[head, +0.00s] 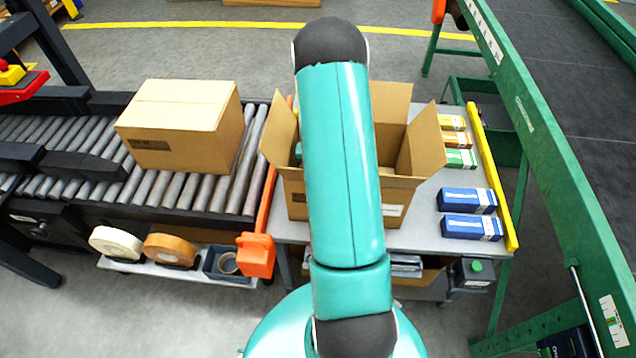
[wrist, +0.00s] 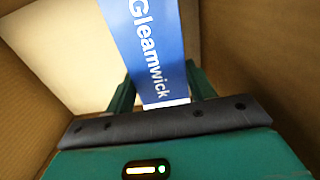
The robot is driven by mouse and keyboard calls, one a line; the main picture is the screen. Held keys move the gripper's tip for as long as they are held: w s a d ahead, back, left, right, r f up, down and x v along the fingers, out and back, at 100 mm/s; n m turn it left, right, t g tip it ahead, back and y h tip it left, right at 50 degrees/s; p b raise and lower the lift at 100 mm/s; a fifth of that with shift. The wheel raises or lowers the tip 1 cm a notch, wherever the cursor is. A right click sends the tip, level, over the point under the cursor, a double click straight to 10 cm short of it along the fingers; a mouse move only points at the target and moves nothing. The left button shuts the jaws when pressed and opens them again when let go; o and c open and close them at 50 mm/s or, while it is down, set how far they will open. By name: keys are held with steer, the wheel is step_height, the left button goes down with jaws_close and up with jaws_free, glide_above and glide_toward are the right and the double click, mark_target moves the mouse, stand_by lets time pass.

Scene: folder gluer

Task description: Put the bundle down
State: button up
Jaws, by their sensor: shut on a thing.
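In the wrist view, my gripper (wrist: 162,92) is shut on a blue bundle (wrist: 148,42) with white "Gleamwick" lettering. Brown cardboard walls surround them, so my gripper is inside the open carton. A pale surface lies beyond the bundle; I cannot tell whether the bundle touches it. In the head view, the open carton (head: 295,200) stands on the grey table (head: 425,235) with its flaps spread. My teal arm covers its middle and hides my gripper and the held bundle.
Two blue bundles (head: 467,200) lie on the table right of the carton, with green (head: 460,159) and orange (head: 453,140) packs behind them. A yellow rail (head: 493,180) edges the table. A closed box (head: 180,125) sits on the roller conveyor (head: 205,190) at left. A green frame (head: 555,150) stands at right.

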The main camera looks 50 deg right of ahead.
step_height(320, 180, down, 6)
steer(key=shift+f, duration=0.25)
steer(key=shift+f, duration=0.1)
steer(key=o, duration=1.1)
steer(key=shift+c, duration=0.2)
step_height(320, 180, up, 12)
steer(key=shift+r, duration=0.1)
